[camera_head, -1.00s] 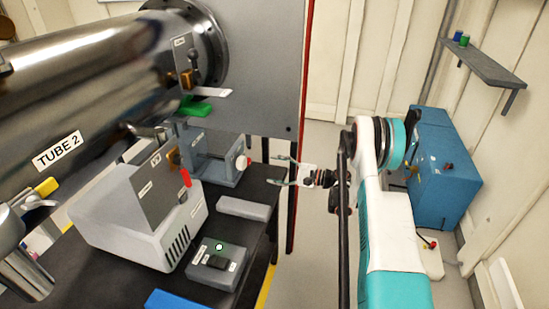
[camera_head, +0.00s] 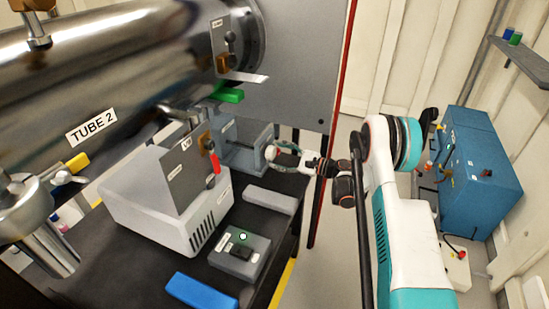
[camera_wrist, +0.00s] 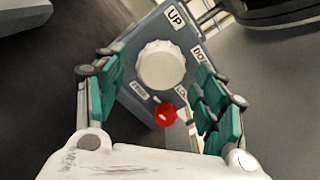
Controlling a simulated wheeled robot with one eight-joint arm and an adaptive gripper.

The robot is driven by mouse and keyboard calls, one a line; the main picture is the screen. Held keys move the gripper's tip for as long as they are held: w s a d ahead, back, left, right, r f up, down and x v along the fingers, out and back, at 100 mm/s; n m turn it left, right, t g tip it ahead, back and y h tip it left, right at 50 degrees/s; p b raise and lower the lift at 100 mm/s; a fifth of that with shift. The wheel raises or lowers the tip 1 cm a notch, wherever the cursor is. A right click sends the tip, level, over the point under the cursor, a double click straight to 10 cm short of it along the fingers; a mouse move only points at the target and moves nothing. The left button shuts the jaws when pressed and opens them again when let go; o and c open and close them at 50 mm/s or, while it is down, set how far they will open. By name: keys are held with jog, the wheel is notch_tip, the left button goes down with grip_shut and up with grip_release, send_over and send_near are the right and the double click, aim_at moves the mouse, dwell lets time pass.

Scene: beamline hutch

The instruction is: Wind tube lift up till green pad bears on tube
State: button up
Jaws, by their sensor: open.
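The steel tube labelled TUBE 2 (camera_head: 91,132) spans the upper left of the head view. The green pad (camera_head: 229,96) is below the tube's flanged end; I cannot tell whether it touches the tube. The tube lift (camera_head: 238,150) is a grey unit on the dark bench under it. In the wrist view its face (camera_wrist: 134,92) shows an UP label, a partly hidden second label, a white round knob (camera_wrist: 160,64) and a red knob (camera_wrist: 165,114). My gripper (camera_head: 277,160) is open at this face. Its green-padded fingers (camera_wrist: 158,88) lie either side of the white knob without visible contact.
A light-grey boxy instrument (camera_head: 160,205) with a red lever (camera_head: 214,165) stands left of the lift. A small control box (camera_head: 240,254), a grey block (camera_head: 270,199) and a blue block (camera_head: 200,291) lie in front. A blue cabinet (camera_head: 480,165) stands right.

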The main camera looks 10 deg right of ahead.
jog(key=shift+x, duration=1.3)
jog(key=shift+c, duration=0.5)
jog(key=c, duration=1)
jog(key=shift+o, duration=0.2)
jog(key=shift+n, duration=0.6)
jog(key=o, duration=1.1)
jog(key=shift+c, duration=0.2)
jog(key=shift+d, duration=0.15)
jog(key=v, duration=1.2)
